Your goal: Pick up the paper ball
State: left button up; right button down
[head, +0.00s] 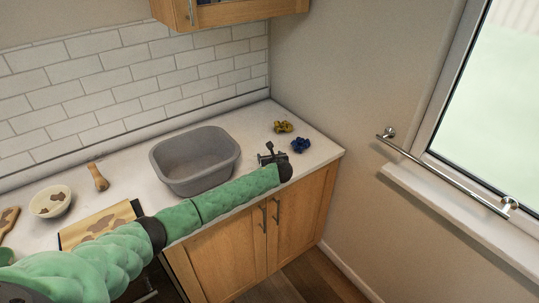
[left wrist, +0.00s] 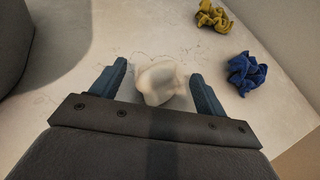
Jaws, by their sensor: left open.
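A whitish crumpled paper ball (left wrist: 160,82) lies on the pale worktop in the left wrist view. My left gripper (left wrist: 158,70) is open, with one finger on each side of the ball and a small gap to each. Whether the ball stands lower than the fingertips is hard to tell. In the head view my left gripper (head: 270,154) is over the right end of the worktop, and I cannot make out the ball there. My right gripper is not in view.
A yellow crumpled piece (head: 283,127) and a blue one (head: 300,145) lie just beyond the gripper. A grey basin (head: 195,160) stands to its left. A bowl (head: 50,202), a wooden-handled tool (head: 98,177) and a stained board (head: 98,226) are farther left.

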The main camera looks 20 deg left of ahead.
pick_arm(q)
jog(key=shift+w+a+f, duration=0.15)
jog(key=shift+w+f, duration=0.2)
jog(key=shift+w, duration=0.1)
jog(key=shift+s+r, duration=0.1)
jog(key=c, duration=1)
